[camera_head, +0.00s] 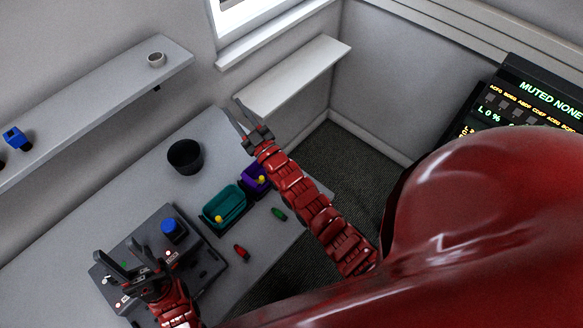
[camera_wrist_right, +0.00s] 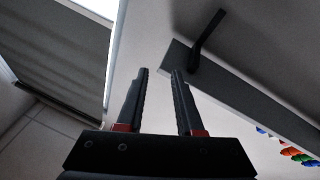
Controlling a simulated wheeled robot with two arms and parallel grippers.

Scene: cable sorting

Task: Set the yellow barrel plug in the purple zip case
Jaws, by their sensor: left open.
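The purple zip case (camera_head: 247,187) stands open on the table, partly covered by my right arm. A small yellow piece (camera_head: 262,180) shows at it. The teal case (camera_head: 236,194) beside it holds another small yellow piece (camera_head: 219,218). I cannot tell which yellow piece is the barrel plug. My right gripper (camera_head: 233,105) is above the table's far edge, beyond the purple case; in the right wrist view its fingers (camera_wrist_right: 160,73) are apart with nothing between them. My left gripper (camera_head: 117,246) is open over the dark tray at the left, with nothing visible between its fingers.
The dark tray (camera_head: 207,262) has a blue piece (camera_head: 168,226) on it. A red plug (camera_head: 241,253) and a green plug (camera_head: 279,214) lie on the table. A black cup (camera_head: 185,157) stands behind.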

